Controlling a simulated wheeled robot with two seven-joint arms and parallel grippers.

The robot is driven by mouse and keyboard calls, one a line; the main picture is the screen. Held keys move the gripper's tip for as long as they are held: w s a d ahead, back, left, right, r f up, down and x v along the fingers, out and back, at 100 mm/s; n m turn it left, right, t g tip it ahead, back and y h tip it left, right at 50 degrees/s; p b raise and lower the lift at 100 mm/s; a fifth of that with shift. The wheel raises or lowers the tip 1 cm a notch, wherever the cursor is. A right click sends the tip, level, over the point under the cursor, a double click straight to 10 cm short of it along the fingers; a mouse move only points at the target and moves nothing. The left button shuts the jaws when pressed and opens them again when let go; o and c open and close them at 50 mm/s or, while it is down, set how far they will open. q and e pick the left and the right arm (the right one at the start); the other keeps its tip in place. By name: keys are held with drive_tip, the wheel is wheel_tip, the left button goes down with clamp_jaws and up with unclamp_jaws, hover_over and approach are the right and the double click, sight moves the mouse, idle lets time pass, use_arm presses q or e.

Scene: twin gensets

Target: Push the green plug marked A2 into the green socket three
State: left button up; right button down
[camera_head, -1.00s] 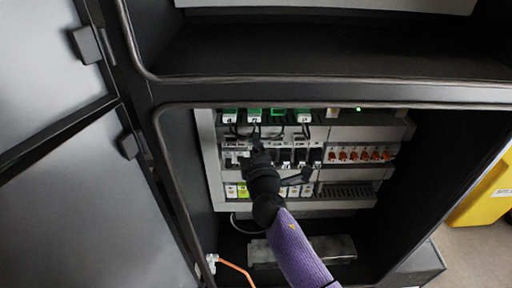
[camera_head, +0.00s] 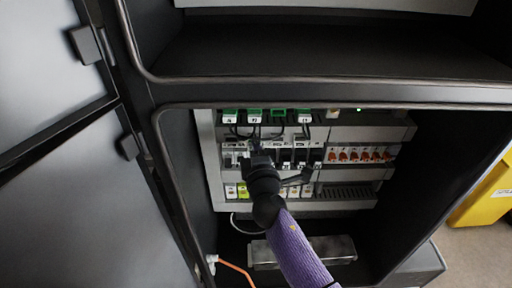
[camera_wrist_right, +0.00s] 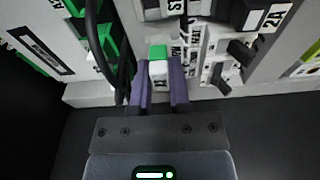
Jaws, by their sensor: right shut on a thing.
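My right gripper (camera_head: 255,148) is in front of the lower cabinet's panel, below the row of green sockets. In the right wrist view its two purple fingers (camera_wrist_right: 159,92) are shut on a small plug (camera_wrist_right: 158,68) with a green top and a white labelled face; the marking is too small to read surely. In the head view that plug is mostly hidden by my gripper. The third green socket from the left (camera_head: 279,112) shows a bare green face. The green sockets on either side bear white-labelled plugs (camera_head: 254,116). My left gripper is out of view.
Black cables hang below the plugs; one black cable (camera_wrist_right: 97,40) runs close left of my fingers in the wrist view. Below are black breakers (camera_head: 300,157), a row of orange switches (camera_head: 360,155) and the cabinet frame (camera_head: 157,150). An open door (camera_head: 80,210) stands at left.

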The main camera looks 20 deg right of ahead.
drive_tip(key=shift+s, duration=0.1)
drive_tip(key=s+a, duration=0.2)
drive_tip(key=s, duration=0.4)
drive_tip(key=shift+s+p, duration=0.4)
idle(0.3)
idle(0.3)
